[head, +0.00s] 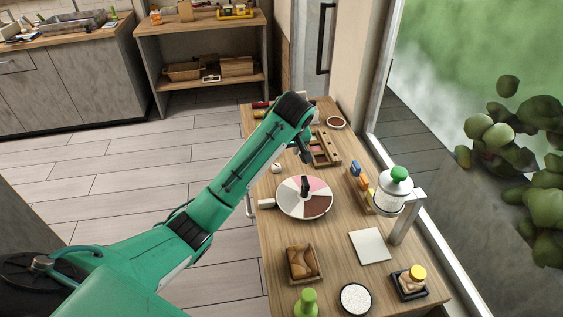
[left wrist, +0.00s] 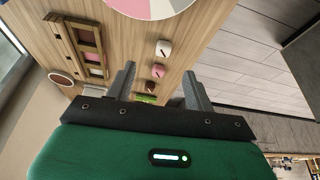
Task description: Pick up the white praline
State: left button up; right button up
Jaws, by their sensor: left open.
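The white praline (left wrist: 163,48) sits on the wooden table in the left wrist view. A small white piece (head: 276,168) at the table's left edge in the head view looks like the same praline. A pink praline (left wrist: 157,72) sits beside it, with a darker one (left wrist: 151,87) beyond, partly hidden by my gripper. My left gripper (left wrist: 159,70) is open and empty, its fingers spread on either side of the pink and dark pralines in the picture. In the head view my left gripper (head: 304,154) is over the table; its arm hides part of it. My right gripper is not in view.
A round disc with coloured sectors (head: 318,205) stands close to the white praline. A wooden compartment tray (head: 334,151) lies behind. A white dispenser with a green top (head: 389,193), a pale square plate (head: 370,246) and a small wooden tray (head: 290,272) are nearer.

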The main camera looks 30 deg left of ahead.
pick_arm(q)
send_over(277, 168)
jog(key=s+d, duration=0.2)
jog(key=d, duration=0.1)
jog(key=f, duration=0.6)
jog(key=shift+s+a+f+p, duration=0.1)
jog(key=shift+a+f+p, duration=0.15)
jog(key=shift+p, duration=0.1)
jog(key=shift+f, duration=0.2)
jog(key=shift+w+a+f+p, duration=0.35)
jog(key=shift+a+f, duration=0.1)
jog(key=shift+a, duration=0.05)
jog(key=x, duration=0.3)
jog(key=shift+w+a+f+p, duration=0.1)
jog(key=shift+w+a+p, duration=0.1)
jog(key=shift+p, duration=0.1)
jog(key=shift+f, duration=0.25)
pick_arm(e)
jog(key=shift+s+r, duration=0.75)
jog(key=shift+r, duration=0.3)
pick_arm(q)
jog(key=shift+c, duration=0.8)
jog(key=c, duration=0.7)
